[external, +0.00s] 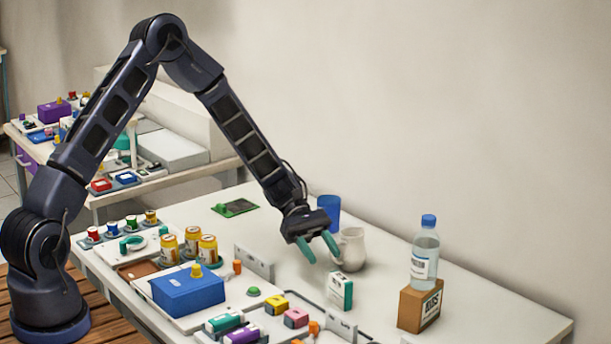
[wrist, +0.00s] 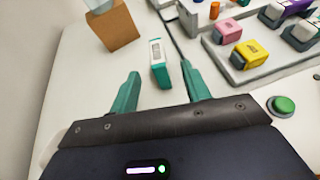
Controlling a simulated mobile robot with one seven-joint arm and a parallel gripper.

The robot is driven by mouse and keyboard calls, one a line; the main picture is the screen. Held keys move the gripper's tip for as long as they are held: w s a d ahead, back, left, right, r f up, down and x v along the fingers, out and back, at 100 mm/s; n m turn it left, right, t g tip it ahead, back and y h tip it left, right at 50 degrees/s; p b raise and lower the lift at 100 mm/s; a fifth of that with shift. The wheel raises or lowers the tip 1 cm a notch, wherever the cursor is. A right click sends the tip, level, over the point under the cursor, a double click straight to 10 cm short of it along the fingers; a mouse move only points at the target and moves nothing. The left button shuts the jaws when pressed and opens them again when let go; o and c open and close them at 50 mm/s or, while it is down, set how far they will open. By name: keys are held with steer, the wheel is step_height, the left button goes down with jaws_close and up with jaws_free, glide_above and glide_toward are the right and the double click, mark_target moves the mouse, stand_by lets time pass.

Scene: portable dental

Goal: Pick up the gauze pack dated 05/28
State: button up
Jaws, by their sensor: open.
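A small white pack with a teal side (external: 340,290) stands on the white table, below and a little right of my gripper (external: 319,248). It also shows in the wrist view (wrist: 158,64), just beyond and between the fingertips. Its printing is too small to read, so I cannot tell its date. My gripper (wrist: 161,82) is open with nothing between its teal fingers. It is above the table, apart from the pack.
A cardboard block (external: 420,305) bears a water bottle (external: 425,252) at the right. Pink (wrist: 227,31) and yellow (wrist: 250,54) blocks sit on a tray near a green button (wrist: 283,105).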

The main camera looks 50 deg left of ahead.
mark_target(349, 292)
steer(key=shift+w+d+f, duration=0.2)
steer(key=shift+f, duration=0.2)
steer(key=x, duration=1)
steer(key=shift+s+d, duration=0.1)
steer(key=shift+d, duration=0.25)
steer(key=shift+c, duration=0.5)
jaws_close()
